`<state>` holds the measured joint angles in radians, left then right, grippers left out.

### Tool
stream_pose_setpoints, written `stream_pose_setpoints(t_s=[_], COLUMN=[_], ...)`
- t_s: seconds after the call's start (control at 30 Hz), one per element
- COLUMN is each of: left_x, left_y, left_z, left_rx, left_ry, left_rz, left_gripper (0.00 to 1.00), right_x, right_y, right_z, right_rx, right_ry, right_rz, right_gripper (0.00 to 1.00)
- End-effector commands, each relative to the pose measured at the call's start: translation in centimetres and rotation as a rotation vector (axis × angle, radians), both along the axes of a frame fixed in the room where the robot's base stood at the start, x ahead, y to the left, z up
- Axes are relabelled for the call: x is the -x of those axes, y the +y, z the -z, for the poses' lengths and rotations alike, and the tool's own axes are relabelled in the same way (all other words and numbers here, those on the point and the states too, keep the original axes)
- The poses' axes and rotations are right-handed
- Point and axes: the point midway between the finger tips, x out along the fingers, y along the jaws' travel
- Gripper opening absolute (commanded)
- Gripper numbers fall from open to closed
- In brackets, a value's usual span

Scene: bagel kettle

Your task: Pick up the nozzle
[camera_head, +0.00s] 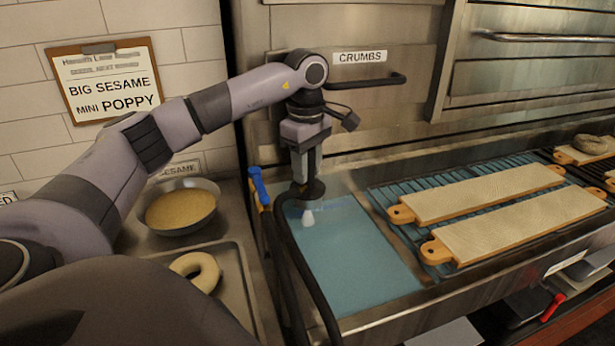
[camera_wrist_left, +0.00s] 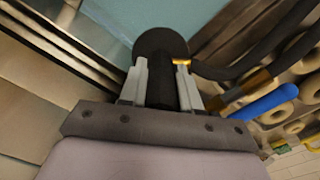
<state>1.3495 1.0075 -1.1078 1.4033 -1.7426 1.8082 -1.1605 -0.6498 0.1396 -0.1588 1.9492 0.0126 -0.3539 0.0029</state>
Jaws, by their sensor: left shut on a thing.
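The nozzle (camera_head: 303,192) is a dark round head with a pale tip pointing down. It hangs above the light blue surface at the left end of the metal counter. My left gripper (camera_head: 306,165) comes down onto it from above and is shut on it. In the left wrist view the black nozzle (camera_wrist_left: 162,48) stands between the two grey fingers of my left gripper (camera_wrist_left: 163,82). A black hose (camera_head: 300,265) runs from the nozzle down toward the front. My right gripper does not show.
A blue handle (camera_head: 259,186) stands just left of the nozzle. Bagel boards (camera_head: 480,194) lie on a rack to the right. A bowl of sesame (camera_head: 180,207) and a tray with a bagel (camera_head: 196,270) sit at the left. A drawer handle (camera_head: 370,82) sticks out behind.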

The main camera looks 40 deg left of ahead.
Motion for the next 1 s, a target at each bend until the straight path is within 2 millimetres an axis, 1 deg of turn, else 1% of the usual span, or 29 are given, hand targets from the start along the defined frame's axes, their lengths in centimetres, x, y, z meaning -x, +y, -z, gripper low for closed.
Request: stream_pose_setpoints(t_s=[0.17,0.27,0.37,0.47,0.57,0.77,0.8,1.0], left_x=[-0.1,-0.1,-0.1,-0.1,-0.2,-0.1,-0.1,-0.1], left_y=[0.0,0.0,0.0,-0.1,-0.1,-0.1,0.0,0.0], left_z=[-0.3,-0.8,-1.7,-3.2,-5.2,-9.6,-10.5,-14.0], left_rx=[0.001,0.002,0.002,0.002,0.002,0.002,0.0,0.0], left_ry=[-0.003,-0.005,-0.005,-0.006,-0.007,-0.007,-0.005,-0.005], left_rz=[0.0,0.0,0.0,0.001,0.0,0.0,-0.001,0.0], left_gripper=[0.0,0.0,0.0,0.0,0.0,0.0,0.0,0.0], right_x=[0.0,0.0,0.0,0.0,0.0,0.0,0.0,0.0], right_y=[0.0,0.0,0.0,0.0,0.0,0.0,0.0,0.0], right_z=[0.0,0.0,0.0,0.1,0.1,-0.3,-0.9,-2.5], right_rx=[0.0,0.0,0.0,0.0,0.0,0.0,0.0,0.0], right_ry=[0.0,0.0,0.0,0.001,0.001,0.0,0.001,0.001], right_rz=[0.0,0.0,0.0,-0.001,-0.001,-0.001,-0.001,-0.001], right_gripper=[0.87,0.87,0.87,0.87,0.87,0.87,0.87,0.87])
